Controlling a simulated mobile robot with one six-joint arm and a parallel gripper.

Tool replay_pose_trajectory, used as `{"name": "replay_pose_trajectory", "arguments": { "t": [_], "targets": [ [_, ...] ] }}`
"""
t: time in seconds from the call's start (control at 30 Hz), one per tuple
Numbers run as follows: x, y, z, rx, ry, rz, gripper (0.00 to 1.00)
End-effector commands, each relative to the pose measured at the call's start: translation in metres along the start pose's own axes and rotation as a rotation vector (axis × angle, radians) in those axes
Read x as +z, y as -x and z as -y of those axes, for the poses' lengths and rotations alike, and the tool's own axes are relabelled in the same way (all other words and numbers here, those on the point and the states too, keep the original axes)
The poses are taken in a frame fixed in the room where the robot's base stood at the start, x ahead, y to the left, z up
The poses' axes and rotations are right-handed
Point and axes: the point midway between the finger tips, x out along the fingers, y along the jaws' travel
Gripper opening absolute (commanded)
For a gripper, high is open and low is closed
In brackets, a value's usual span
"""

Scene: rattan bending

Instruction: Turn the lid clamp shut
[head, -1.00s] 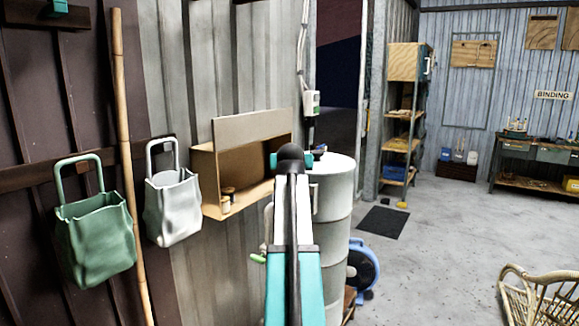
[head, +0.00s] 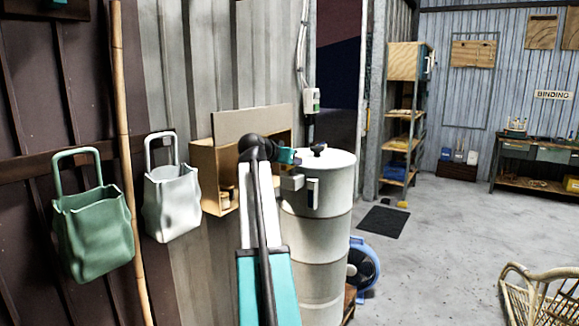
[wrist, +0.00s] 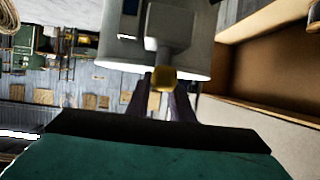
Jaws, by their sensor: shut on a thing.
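The white drum (head: 318,240) stands by the wall in the head view, with a dark knob (head: 318,150) on its lid. A pale block (head: 292,182) juts from its side below the rim. In the wrist view this block (wrist: 172,25) shows on the drum wall (wrist: 110,55), with a yellow end piece, apparently the lid clamp (wrist: 163,78). My gripper (wrist: 166,90) has its dark fingers either side of the yellow piece and is shut on it. In the head view my teal gripper (head: 292,157) is at the lid's left edge; its fingertips are hard to make out.
An open wooden box shelf (head: 208,175) is on the wall close left of the drum. Green (head: 95,235) and white (head: 172,205) bags hang farther left, beside a bamboo pole (head: 124,150). A blue fan (head: 362,265) stands behind the drum. The floor right is mostly clear.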

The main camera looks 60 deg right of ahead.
Motion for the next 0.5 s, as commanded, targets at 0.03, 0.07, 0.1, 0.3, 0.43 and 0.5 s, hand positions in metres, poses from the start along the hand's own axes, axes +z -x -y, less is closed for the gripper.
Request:
{"name": "replay_pose_trajectory", "arguments": {
  "t": [0.03, 0.07, 0.1, 0.3, 0.43, 0.5],
  "targets": [
    [-0.0023, -0.001, 0.0025, 0.012, -0.007, -0.006, 0.0],
    [-0.0022, -0.0009, 0.0023, 0.021, -0.01, -0.005, 0.0],
    [-0.0024, -0.0009, 0.0018, 0.033, -0.015, -0.006, 0.0],
    [-0.0027, -0.0002, 0.001, 0.066, -0.029, -0.006, 0.0],
    [-0.0028, 0.0002, 0.0007, 0.072, -0.032, -0.006, 0.0],
    [-0.0028, 0.0003, 0.0006, 0.072, -0.032, -0.005, 0.0]
  ]
}}
